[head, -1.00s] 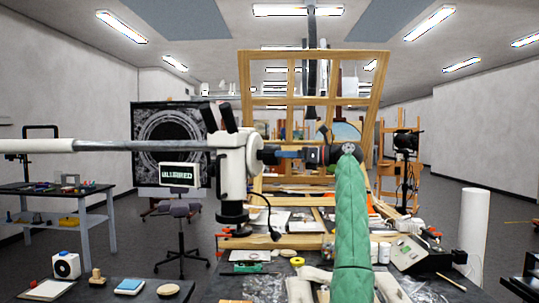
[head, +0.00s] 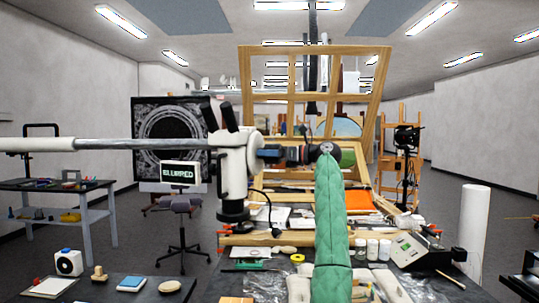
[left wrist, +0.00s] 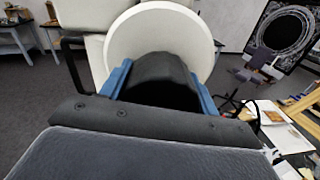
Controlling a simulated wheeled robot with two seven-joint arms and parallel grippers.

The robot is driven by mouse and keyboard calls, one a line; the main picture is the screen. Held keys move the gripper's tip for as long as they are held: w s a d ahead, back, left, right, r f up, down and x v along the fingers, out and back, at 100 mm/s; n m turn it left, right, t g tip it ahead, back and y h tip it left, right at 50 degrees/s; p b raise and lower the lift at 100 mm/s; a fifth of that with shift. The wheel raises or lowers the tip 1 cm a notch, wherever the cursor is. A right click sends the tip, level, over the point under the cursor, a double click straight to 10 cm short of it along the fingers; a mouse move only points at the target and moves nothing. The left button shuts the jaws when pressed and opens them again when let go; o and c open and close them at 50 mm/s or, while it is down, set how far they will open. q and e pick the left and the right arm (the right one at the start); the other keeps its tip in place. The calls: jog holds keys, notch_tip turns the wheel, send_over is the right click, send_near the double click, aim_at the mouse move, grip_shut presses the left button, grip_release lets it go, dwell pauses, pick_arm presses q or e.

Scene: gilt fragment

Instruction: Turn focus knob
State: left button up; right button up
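The microscope (head: 234,170) is a white body with black eyepieces on a long horizontal boom. A black knob (left wrist: 160,70) sits in front of a white disc-shaped part (left wrist: 160,35) in the left wrist view. My left gripper (head: 268,152), at the end of the green-sleeved arm, reaches leftward to the microscope's right side. Its two blue fingers lie on either side of the knob. I see no clear gap, but cannot tell if they press on it. A small screen (head: 180,174) by the microscope reads "BLURRED". My right gripper is not in view.
A dark monitor (head: 165,120) shows a ring pattern behind the boom (head: 140,145). A wooden frame (head: 315,85) stands behind the microscope. A white cylinder (head: 475,230) stands right.

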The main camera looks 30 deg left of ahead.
pick_arm(q)
jog(key=shift+c, duration=1.2)
jog(key=shift+m, duration=2.6)
jog(key=shift+w, duration=0.1)
jog(key=shift+m, duration=0.4)
jog(key=o, duration=1)
